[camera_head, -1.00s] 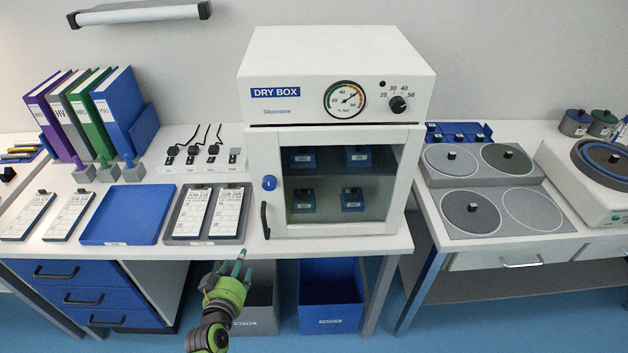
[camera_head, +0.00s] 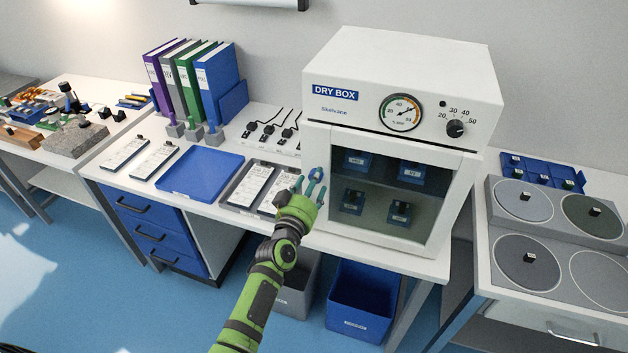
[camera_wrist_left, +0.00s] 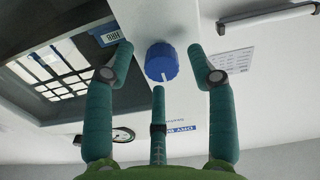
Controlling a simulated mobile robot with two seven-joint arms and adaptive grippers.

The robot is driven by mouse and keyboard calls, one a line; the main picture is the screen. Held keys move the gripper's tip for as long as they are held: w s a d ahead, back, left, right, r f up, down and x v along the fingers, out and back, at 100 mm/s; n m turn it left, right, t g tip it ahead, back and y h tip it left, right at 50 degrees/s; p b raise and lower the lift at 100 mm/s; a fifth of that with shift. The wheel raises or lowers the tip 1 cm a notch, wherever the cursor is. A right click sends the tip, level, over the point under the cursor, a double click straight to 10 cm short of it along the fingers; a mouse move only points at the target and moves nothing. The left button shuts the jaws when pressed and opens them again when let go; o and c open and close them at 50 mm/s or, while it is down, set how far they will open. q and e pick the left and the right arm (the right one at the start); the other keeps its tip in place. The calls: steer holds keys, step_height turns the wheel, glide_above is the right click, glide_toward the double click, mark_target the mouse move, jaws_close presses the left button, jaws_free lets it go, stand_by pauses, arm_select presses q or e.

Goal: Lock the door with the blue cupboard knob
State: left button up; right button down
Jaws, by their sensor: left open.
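The white dry box (camera_head: 415,75) stands on the bench with its glass door (camera_head: 380,198) closed. The blue knob (camera_wrist_left: 161,64) is on the white door frame left of the glass and carries a white mark. In the head view the knob (camera_head: 317,174) is partly hidden by my left gripper (camera_head: 311,186). In the left wrist view my left gripper (camera_wrist_left: 160,68) is open, with two fingertips on either side of the knob and the third finger below it in the picture. I see a gap on each side of the knob. My right gripper is not in view.
Framed label trays (camera_head: 245,187) and a blue tray (camera_head: 200,173) lie left of the box. Grey and blue bins (camera_head: 362,300) stand under the bench. The dial knob (camera_head: 456,128) and gauge (camera_head: 401,112) are above the door.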

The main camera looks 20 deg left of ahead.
arm_select(q)
steer(key=shift+w, duration=0.35)
jaws_close()
steer(key=shift+d+n+b, duration=0.15)
steer(key=shift+n+b, duration=0.3)
steer(key=shift+n, duration=8.35)
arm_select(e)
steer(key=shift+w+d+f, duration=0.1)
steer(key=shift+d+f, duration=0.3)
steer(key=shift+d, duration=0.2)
arm_select(q)
jaws_free()
steer(key=shift+d, duration=0.1)
steer(key=shift+r, duration=0.1)
